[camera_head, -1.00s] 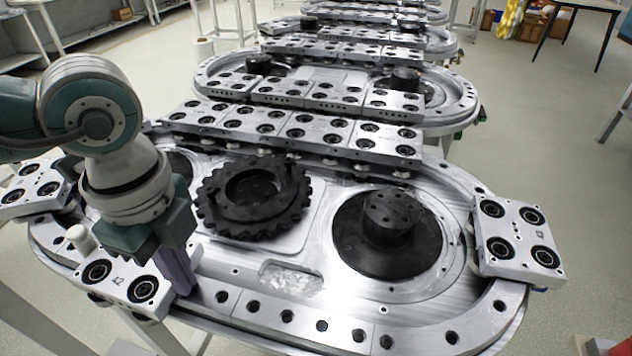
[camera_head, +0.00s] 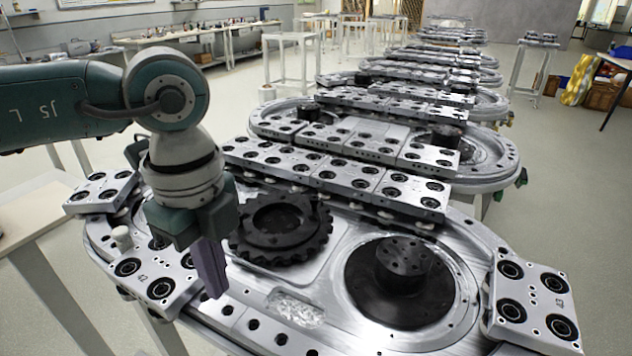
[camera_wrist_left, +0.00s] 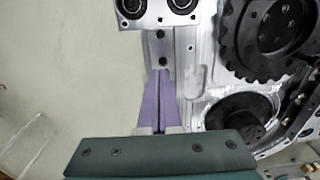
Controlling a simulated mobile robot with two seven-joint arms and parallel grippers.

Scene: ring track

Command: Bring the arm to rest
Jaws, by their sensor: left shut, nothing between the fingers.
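My left arm comes in from the left in the head view. My left gripper (camera_head: 212,268) points down over the near left edge of the ring track (camera_head: 235,318), its purple fingers shut with nothing between them. The fingers (camera_wrist_left: 160,100) show together in the left wrist view, below a carriage plate (camera_wrist_left: 160,12). In the head view that carriage marked 42 (camera_head: 152,278) lies just left of the fingers. I cannot tell whether the fingers touch anything. My right gripper is not in view.
A black toothed gear (camera_head: 280,235) and a black hub disc (camera_head: 400,282) sit inside the track. A carriage marked 43 (camera_head: 533,300) stands at the right end. More ring tracks (camera_head: 480,160) stretch away behind. Open floor lies to the right.

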